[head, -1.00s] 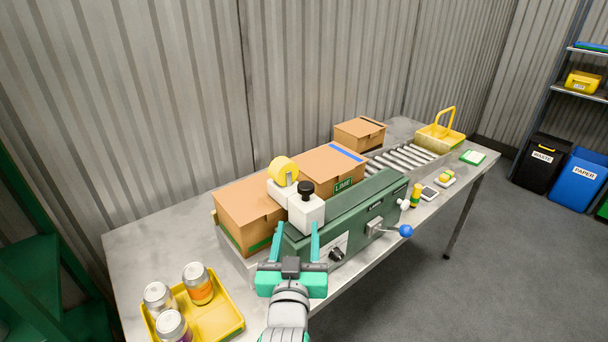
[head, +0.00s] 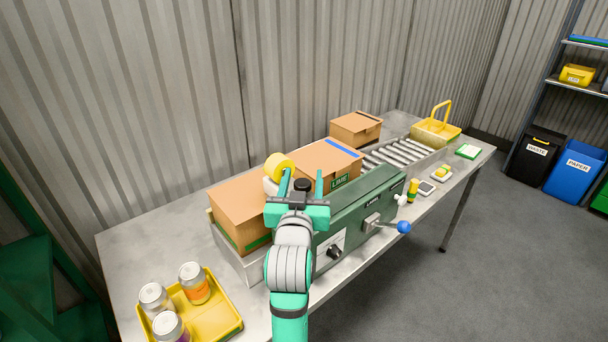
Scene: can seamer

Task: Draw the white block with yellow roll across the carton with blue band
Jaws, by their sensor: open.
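The white block with yellow roll sits at the right end of the near brown carton, beside the carton with blue band. Its yellow roll (head: 279,166) and a bit of its white body (head: 270,186) show; the rest is hidden behind my gripper. Its black knob (head: 302,185) shows between my fingers. My gripper (head: 302,178) is open, with one finger on each side of the knob; I cannot tell whether they touch it. The carton with blue band (head: 318,158) stands just beyond, with a blue strip along its far top edge and a green LIME label.
The near carton (head: 236,203) has a green band low down. A green machine (head: 350,215) with a blue-balled lever (head: 403,227) runs along the front. A yellow tray (head: 222,325) holds cans at left.

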